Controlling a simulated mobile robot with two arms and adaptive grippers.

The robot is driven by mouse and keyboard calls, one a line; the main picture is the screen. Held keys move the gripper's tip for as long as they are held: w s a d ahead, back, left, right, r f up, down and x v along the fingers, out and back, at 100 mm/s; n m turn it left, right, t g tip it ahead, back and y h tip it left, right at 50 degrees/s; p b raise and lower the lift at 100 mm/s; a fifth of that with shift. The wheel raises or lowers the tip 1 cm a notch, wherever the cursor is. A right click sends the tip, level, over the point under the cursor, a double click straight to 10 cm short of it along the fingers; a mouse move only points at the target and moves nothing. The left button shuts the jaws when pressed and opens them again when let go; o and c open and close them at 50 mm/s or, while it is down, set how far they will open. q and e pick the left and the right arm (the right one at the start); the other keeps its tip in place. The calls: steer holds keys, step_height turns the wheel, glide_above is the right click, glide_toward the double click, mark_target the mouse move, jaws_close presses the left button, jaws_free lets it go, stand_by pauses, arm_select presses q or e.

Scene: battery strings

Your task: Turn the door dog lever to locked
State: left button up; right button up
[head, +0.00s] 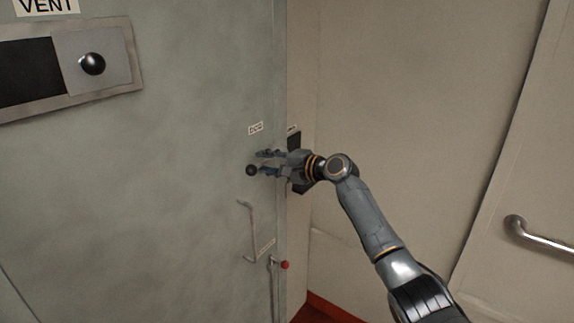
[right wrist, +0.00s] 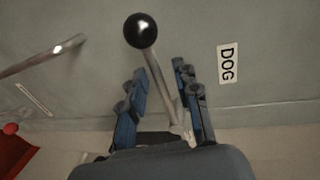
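The dog lever is a metal rod with a black ball knob, which shows at the door's right edge in the head view (head: 251,170). In the right wrist view its black ball (right wrist: 140,30) and rod (right wrist: 168,90) are clear. A white DOG label (right wrist: 227,64) is on the grey-green door beside it. My right gripper (head: 266,162) is at the lever; in the right wrist view its blue fingers (right wrist: 160,75) stand apart on either side of the rod, with gaps visible. The ball sticks out past the fingertips. My left gripper is not in view.
A bent metal door handle (head: 250,230) is below the lever, with a red knob (head: 285,265) lower down. A vent slider (head: 92,63) is on the door's upper left. A metal handrail (head: 540,236) is on the right wall.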

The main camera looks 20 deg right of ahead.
steer(key=v, duration=1)
steer(key=shift+s+d, duration=0.25)
steer(key=shift+s, duration=0.05)
steer(key=shift+r, duration=0.1)
